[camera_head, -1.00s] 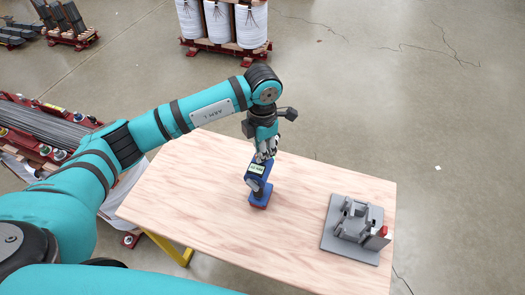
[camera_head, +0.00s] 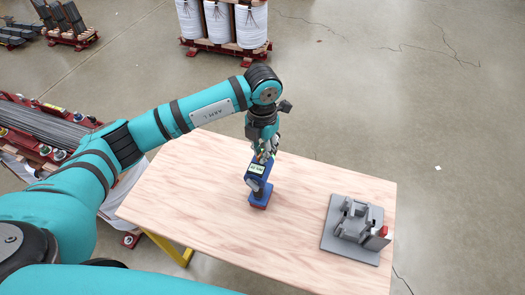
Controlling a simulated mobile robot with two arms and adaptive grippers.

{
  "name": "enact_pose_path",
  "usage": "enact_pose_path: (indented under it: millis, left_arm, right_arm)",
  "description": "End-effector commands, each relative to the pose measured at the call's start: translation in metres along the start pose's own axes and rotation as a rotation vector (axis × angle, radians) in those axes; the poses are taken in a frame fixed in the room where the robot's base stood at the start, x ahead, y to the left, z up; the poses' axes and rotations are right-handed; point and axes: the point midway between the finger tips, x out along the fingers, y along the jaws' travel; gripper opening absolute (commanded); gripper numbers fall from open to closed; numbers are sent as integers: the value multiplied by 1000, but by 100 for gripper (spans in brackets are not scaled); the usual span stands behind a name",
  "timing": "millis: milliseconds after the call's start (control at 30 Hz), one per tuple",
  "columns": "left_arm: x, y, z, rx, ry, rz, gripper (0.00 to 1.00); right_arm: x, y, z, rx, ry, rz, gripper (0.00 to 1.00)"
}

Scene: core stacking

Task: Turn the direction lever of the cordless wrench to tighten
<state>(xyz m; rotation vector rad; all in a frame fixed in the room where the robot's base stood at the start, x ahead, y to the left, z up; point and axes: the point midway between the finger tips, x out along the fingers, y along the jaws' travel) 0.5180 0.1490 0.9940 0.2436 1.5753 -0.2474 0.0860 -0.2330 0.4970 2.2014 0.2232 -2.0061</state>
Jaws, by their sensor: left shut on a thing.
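The cordless wrench (camera_head: 257,182) is blue with a small pale display and a red-edged base. It stands upright near the middle of the wooden table. My left gripper (camera_head: 264,157) comes down onto its top from above and is shut on the upper part of the wrench. The direction lever is too small or hidden behind the fingers, so I cannot tell its position. My right gripper is not in view.
A grey fixture (camera_head: 355,224) with a red part sits on the right of the table (camera_head: 190,190). The table around the wrench is clear. A rack of grey rods (camera_head: 45,132) stands left, and white drums (camera_head: 222,24) stand at the back.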

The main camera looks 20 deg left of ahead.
Motion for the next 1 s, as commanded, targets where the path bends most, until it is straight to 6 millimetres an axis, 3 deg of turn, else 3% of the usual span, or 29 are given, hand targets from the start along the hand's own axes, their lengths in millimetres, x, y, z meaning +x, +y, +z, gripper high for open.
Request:
enact_pose_path:
  millis: [367, 633, 1000]
  left_arm:
    - [1, 0, 0, -78, 1, 0, 0]
    - [1, 0, 0, -304, 2, 0, 0]
    - [0, 0, 0, -381, 2, 0, 0]
  right_arm:
    - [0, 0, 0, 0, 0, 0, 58]
    - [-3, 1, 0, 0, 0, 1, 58]
    - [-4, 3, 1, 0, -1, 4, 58]
